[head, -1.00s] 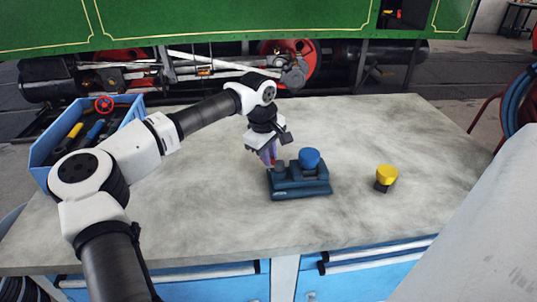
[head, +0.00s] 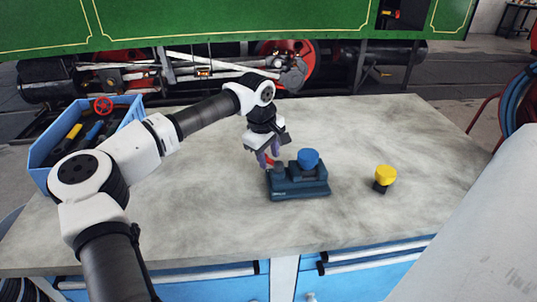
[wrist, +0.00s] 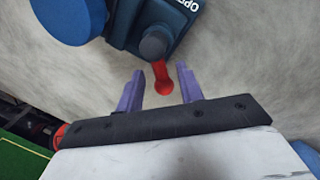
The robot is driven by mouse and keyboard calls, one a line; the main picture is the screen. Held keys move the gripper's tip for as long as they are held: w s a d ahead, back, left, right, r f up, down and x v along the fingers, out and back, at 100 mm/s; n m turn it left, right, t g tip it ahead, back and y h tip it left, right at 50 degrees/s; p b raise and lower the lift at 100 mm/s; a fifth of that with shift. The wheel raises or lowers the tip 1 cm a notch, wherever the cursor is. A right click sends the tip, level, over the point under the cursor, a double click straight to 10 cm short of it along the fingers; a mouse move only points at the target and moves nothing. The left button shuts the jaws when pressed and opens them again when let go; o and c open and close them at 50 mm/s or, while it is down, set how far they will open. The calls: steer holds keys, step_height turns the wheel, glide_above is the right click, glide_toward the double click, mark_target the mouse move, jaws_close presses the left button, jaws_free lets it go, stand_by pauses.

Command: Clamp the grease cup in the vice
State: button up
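The dark teal vice (head: 300,190) sits on the bench, with a short red lever (wrist: 162,78) at its left end beside a round dark knob (wrist: 153,47). A blue round-topped cup (head: 308,159) stands at the vice's jaws; the wrist view shows its blue top (wrist: 70,18) at upper left. Whether the jaws grip it I cannot tell. A yellow-topped cup (head: 386,174) on a dark base stands apart on the bench, right of the vice. My gripper (wrist: 159,86) is open at the vice's left end, purple fingers on either side of the lever's tip, apparently without touching it.
A blue crate (head: 45,150) of tools with a red handwheel (head: 103,105) stands at the bench's left end.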

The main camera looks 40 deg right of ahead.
step_height(320, 180, up, 14)
steer(key=a+b, duration=0.2)
steer(key=shift+s+a+f, duration=0.2)
steer(key=shift+a+f, duration=0.05)
steer(key=shift+a, duration=0.1)
